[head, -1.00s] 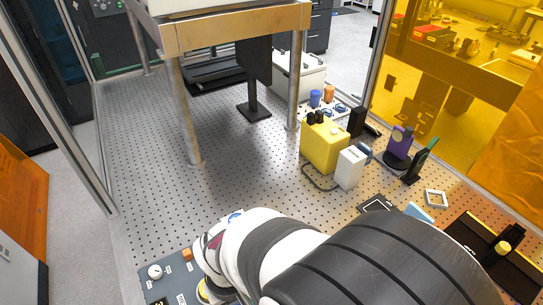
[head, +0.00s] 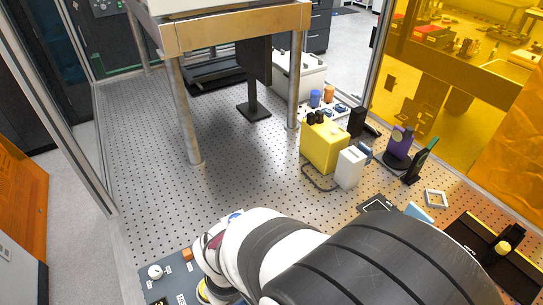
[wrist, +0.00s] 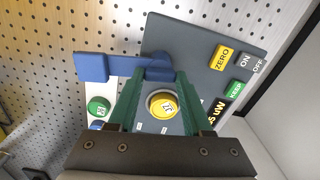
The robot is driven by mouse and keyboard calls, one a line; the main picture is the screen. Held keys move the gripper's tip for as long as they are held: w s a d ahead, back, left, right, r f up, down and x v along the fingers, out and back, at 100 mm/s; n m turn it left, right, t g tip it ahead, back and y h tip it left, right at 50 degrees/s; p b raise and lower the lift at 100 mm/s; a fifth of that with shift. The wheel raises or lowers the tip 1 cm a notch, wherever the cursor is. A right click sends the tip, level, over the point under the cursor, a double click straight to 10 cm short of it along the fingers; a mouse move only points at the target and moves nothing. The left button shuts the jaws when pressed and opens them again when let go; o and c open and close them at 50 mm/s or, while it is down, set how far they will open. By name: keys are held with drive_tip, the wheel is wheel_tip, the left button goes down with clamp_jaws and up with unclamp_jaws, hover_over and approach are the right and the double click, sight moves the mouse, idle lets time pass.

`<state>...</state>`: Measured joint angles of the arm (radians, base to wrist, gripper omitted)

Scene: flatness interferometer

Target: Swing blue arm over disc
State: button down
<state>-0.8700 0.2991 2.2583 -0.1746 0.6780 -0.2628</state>
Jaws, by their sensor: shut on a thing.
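In the wrist view, my gripper (wrist: 154,78) has green fingers, shut on the right end of the blue arm (wrist: 93,67). The blue arm runs left from the fingertips, across the top of a white plate (wrist: 96,92). A round yellow disc (wrist: 163,105) with a dark-marked white centre shows between the fingers, nearer the camera than the blue arm. A round green disc (wrist: 98,107) lies on the white plate, left of the fingers, with the blue arm clear of it. I cannot tell which disc the task means. In the head view my own arm hides the gripper.
A grey panel (wrist: 190,42) with ZERO, ON, OFF and KEEP labels lies right of the fingers. The perforated table (head: 250,165) is bare in the middle. A yellow box (head: 325,147) and white bottle (head: 349,168) stand right of centre; metal legs (head: 185,110) stand behind.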

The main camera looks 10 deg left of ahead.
drive_tip(key=n, duration=0.5)
drive_tip(key=shift+n, duration=0.3)
drive_tip(key=n, duration=0.9)
drive_tip(key=shift+n, duration=0.4)
drive_tip(key=n, duration=0.4)
drive_tip(key=shift+n, duration=0.4)
drive_tip(key=shift+c, duration=1.6)
unclamp_jaws()
